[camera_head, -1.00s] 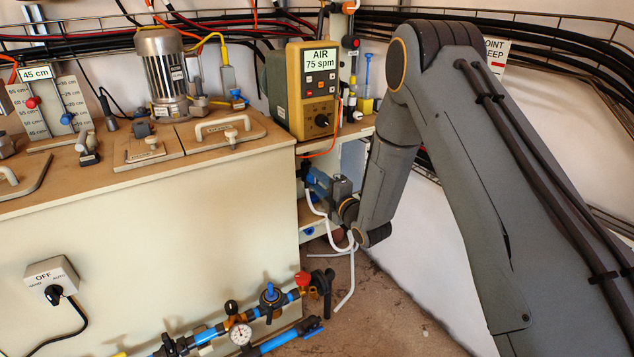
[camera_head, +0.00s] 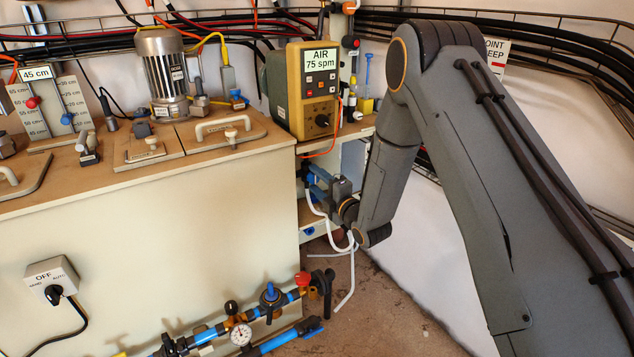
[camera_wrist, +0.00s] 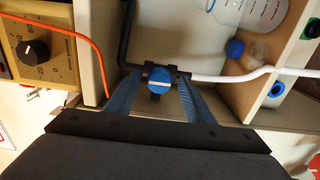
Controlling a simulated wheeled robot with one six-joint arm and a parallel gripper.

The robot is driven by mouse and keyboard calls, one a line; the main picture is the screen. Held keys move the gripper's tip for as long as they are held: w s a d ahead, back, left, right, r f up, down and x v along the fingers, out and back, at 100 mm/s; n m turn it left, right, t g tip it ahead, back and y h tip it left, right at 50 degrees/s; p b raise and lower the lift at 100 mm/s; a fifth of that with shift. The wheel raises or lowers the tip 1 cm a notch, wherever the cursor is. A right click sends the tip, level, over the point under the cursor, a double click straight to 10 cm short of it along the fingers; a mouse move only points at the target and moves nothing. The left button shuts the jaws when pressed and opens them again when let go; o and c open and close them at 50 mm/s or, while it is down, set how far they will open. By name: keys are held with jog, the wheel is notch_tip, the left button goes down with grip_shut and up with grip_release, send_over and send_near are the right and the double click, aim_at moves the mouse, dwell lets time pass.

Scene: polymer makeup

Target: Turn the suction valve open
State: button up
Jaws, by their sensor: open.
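In the wrist view, a valve with a round blue knob (camera_wrist: 161,79) and a white line across it sits on a dark fitting. The line runs roughly sideways, along the white tube (camera_wrist: 228,77). My gripper (camera_wrist: 162,88) is open, with one blue finger on each side of the knob. I cannot tell whether the fingers touch it. In the head view my gripper (camera_head: 322,181) reaches into the shelf below the yellow pump; the valve is hidden there.
The yellow pump (camera_head: 304,88) stands on the shelf above; its dial (camera_wrist: 34,50) and an orange tube (camera_wrist: 88,45) lie left in the wrist view. A clear graduated container (camera_wrist: 250,12) and a blue cap (camera_wrist: 276,89) are at right. Wooden shelf walls are close by.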

jog(key=v, duration=0.7)
jog(key=shift+s+d, duration=0.25)
jog(key=shift+s, duration=0.05)
jog(key=s+d+r+m+g+h, duration=0.75)
jog(key=s+m, duration=0.25)
jog(key=m, duration=0.3)
jog(key=s+d+r+m+g+h, duration=0.1)
jog(key=s+r+m+g, duration=0.15)
jog(key=s, duration=0.75)
jog(key=s+d+r+m+g+p, duration=0.1)
jog(key=s+d+m+g, duration=0.2)
jog(key=s, duration=0.6)
jog(key=s+r+m+g+h, duration=0.15)
jog(key=s+m, duration=0.35)
jog(key=s, duration=0.5)
jog(key=d+r+m+p, duration=0.1)
jog(key=d+r+p, duration=0.5)
jog(key=p, duration=0.7)
jog(key=shift+d+r, duration=0.35)
jog(key=shift+d, duration=0.45)
